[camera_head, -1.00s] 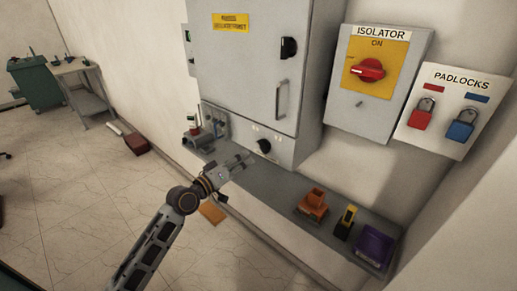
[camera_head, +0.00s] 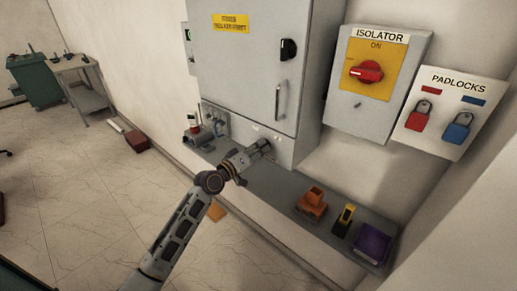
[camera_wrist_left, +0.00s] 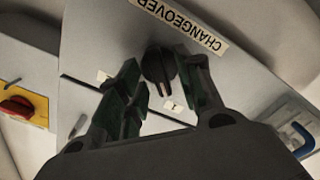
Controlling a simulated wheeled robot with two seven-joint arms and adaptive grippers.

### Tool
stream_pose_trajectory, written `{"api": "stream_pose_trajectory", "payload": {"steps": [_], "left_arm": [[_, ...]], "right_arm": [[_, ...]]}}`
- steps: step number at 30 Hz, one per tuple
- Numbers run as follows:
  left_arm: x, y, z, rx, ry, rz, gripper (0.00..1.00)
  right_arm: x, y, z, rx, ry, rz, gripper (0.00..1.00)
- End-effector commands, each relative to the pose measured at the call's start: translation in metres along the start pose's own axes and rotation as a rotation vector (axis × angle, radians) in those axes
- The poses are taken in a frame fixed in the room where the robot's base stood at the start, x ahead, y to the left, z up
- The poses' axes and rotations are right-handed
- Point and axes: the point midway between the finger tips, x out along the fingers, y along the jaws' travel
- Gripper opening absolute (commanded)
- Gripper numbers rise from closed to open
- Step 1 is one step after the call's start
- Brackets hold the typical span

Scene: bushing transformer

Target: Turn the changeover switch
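The changeover switch (camera_wrist_left: 158,68) is a black rotary knob with a pale pointer line, on the grey panel below the cabinet door. In the left wrist view it sits under the CHANGEOVER label (camera_wrist_left: 180,22), between two small white marker tags. My left gripper (camera_wrist_left: 160,85) is open, its fingers on either side of the knob, with a gap visible at least on the left side. In the head view my left gripper (camera_head: 262,147) reaches the lower panel and hides the knob. My right gripper is not in view.
The grey cabinet (camera_head: 240,70) stands above the shelf (camera_head: 270,188). An orange holder (camera_head: 312,203), a yellow-black item (camera_head: 344,220) and a purple bin (camera_head: 373,245) stand on the shelf at right. The isolator (camera_head: 366,72) and padlock board (camera_head: 444,115) are on the wall.

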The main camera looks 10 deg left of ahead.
Motion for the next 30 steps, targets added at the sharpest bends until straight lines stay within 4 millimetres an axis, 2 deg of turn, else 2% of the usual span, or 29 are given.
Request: {"api": "stream_pose_trajectory", "payload": {"steps": [10, 19, 30], "left_arm": [[0.0018, -0.0002, 0.0005, 0.0, 0.0, 0.0, 0.36], [0.0016, -0.0003, 0.0005, 0.0, 0.0, 0.0, 0.0], [0.0015, -0.0008, 0.001, 0.026, -0.001, -0.001, 0.0]], "right_arm": [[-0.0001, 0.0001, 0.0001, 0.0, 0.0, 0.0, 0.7], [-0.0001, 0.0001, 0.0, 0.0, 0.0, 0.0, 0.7], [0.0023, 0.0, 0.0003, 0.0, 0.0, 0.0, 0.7]]}}
